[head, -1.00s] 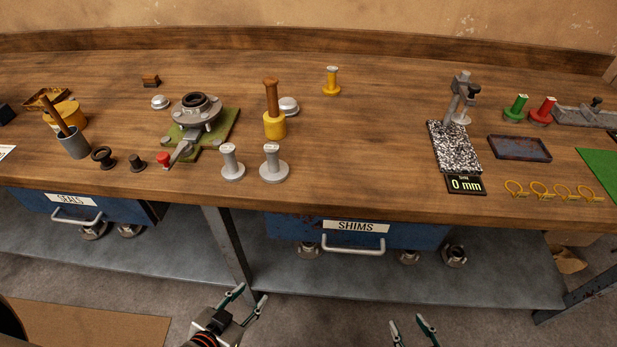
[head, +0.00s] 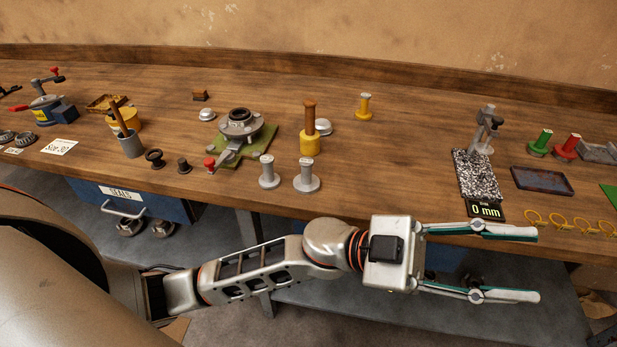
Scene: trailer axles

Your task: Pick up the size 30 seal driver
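Several flanged, knob-like tools that look like drivers stand on the bench: two grey ones at the front edge, left (head: 268,172) and right (head: 306,177), a yellow one (head: 364,107) further back, and a green one (head: 541,143) and a red one (head: 567,148) at the right. No size marking is readable, so I cannot tell which is size 30. My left gripper (head: 537,265) is open and empty, its fingers pointing right, in front of the bench's front edge below the scale. It is well to the right of the grey tools. My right gripper is out of view.
A hub on a green mat (head: 262,138) and a wooden-handled yellow mallet (head: 310,143) stand near the grey tools. A grey cup (head: 131,146) is further left. Bench between the grey tools and scale is clear.

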